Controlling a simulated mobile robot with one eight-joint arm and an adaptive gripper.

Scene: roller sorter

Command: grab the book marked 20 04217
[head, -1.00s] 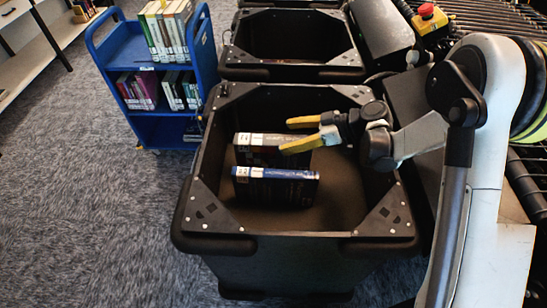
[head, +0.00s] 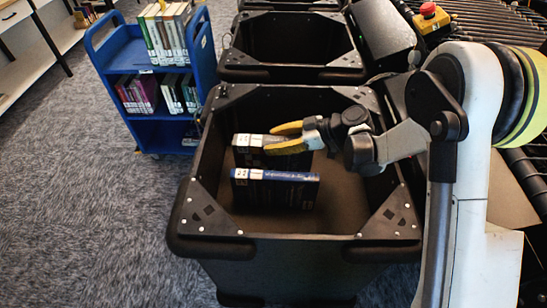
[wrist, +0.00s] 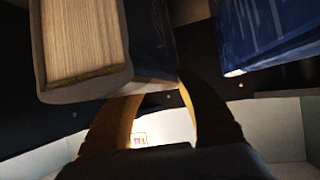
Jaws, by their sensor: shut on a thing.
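Two dark books stand side by side in the black bin (head: 345,215). The far book (head: 262,160) has a white label at the left end of its top edge. The near book (head: 285,192) has a blue edge and a white label. The label numbers are too small to read, so I cannot tell which is 20 04217. My gripper (head: 270,138), with yellow fingers, is shut on the far book near its labelled end. In the wrist view this book shows pale pages (wrist: 85,40) above my fingers (wrist: 160,85); the near book's blue cover (wrist: 265,35) is apart at right.
The bin's walls and corner plates (head: 390,215) surround the books. Its right part is empty floor. Another black bin (head: 290,72) stands behind. A blue cart (head: 125,60) with several books is at left. A roller conveyor (head: 480,18) and red button (head: 428,10) are at right.

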